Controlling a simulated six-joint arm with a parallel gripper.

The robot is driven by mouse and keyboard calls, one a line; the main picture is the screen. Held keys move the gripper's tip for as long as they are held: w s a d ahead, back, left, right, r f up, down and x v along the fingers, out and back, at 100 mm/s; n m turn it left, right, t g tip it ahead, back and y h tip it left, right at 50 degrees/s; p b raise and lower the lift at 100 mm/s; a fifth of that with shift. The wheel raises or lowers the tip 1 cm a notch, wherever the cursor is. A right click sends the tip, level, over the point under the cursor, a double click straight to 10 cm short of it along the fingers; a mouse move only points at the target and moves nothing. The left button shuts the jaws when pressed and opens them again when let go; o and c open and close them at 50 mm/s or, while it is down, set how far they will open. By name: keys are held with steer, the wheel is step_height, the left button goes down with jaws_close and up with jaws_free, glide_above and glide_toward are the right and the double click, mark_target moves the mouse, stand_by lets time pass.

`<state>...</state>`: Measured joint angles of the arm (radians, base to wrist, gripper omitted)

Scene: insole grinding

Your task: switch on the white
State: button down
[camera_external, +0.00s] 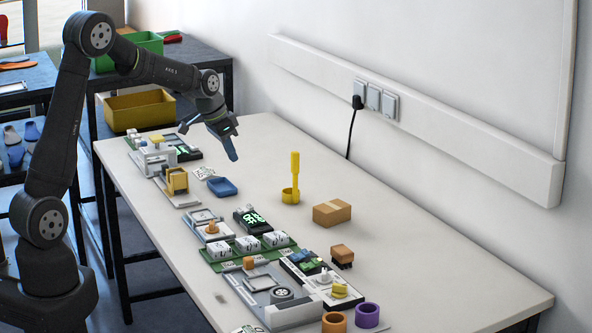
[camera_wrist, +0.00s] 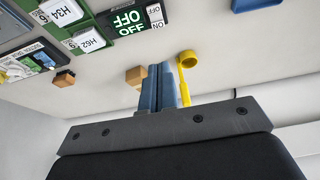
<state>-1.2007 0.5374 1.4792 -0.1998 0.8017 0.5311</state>
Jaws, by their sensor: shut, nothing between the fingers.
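A dark box with a lit green display (camera_wrist: 128,20) reading OFF is at the top of the wrist view. A white switch (camera_wrist: 155,14) with ON lettering beside it sits at its right end. This box (camera_external: 253,220) also shows mid-table in the external view. A second dark box with a green display (camera_external: 187,152) lies by a white machine at the far end. My gripper (camera_external: 231,152) is above the far part of the table, its blue fingers together and empty. The wrist view shows the shut fingers (camera_wrist: 166,88), clear of the switch.
A green board (camera_external: 225,252) with white labelled blocks lies near the mid-table box. A blue tray (camera_external: 222,187), a yellow upright tool (camera_external: 293,178) and a cardboard box (camera_external: 332,212) stand around. Orange and purple rings (camera_external: 367,315) are at the near edge. The table's right side is mostly clear.

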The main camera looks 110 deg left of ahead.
mark_target(252, 204)
steer(key=x, duration=1.4)
steer(key=shift+s+d+f, duration=0.1)
steer(key=shift+s+d, duration=0.2)
steer(key=shift+w+a+f+g+h, duration=0.15)
steer(key=shift+w+f+g+h, duration=0.05)
steer(key=shift+f+g+h, duration=0.25)
steer(key=shift+r, duration=0.1)
steer(key=shift+s, duration=0.1)
